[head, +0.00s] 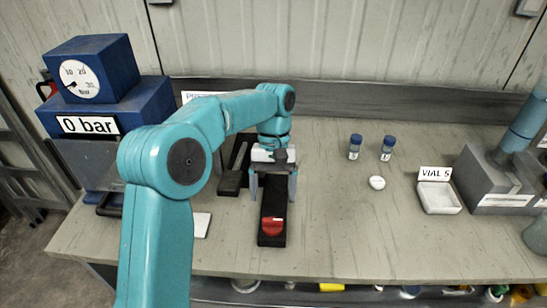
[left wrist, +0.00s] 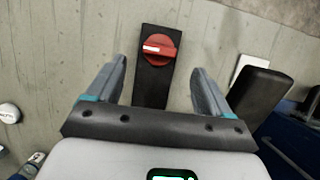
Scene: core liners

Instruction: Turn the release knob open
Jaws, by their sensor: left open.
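The red release knob (head: 271,226) sits on the front end of a black base plate (head: 270,206) on the bench. It also shows in the left wrist view (left wrist: 157,49), round with a raised grip bar that has a white mark at its left end. My left gripper (head: 276,193) is open over the black plate, behind the knob in the head view. In the left wrist view its two fingers (left wrist: 158,90) stand apart on either side of the plate, with nothing between them but the plate below. The knob lies beyond the fingertips. My right gripper is not in view.
A blue press (head: 110,110) with a gauge and a "0 bar" sign stands at the left. Two blue-capped vials (head: 355,147), a white round object (head: 377,182), a "VIAL 5" tray (head: 437,198) and a grey block (head: 490,185) are at the right.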

